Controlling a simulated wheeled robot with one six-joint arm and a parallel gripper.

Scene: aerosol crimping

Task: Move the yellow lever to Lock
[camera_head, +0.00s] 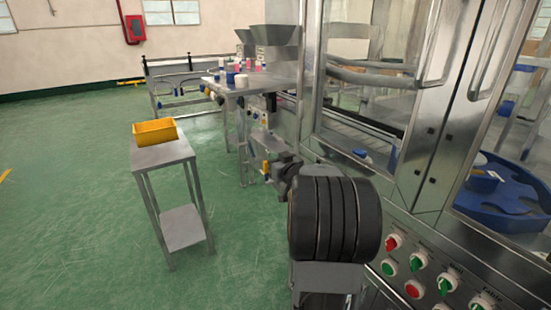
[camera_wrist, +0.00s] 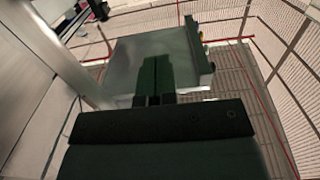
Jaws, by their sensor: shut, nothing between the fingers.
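A small yellow piece (camera_head: 265,167) shows beside the machine, just left of the dark end of my arm in the head view. It may be the yellow lever, but it is too small to tell its position, and no Lock marking is readable. In the wrist view my gripper (camera_wrist: 156,62) points at a grey metal box (camera_wrist: 128,62), with its two dark green fingers together and empty. I cannot tell whether the fingertips touch the box. Small yellow-green and red details (camera_wrist: 202,38) show on the box's right side.
A yellow bin (camera_head: 155,131) stands on a small metal table (camera_head: 165,152) at the left. A metal worktable (camera_head: 240,84) with small containers is behind. The glazed machine (camera_head: 440,130) and its button panel (camera_head: 425,275) fill the right. Green floor (camera_head: 75,200) is clear at the left.

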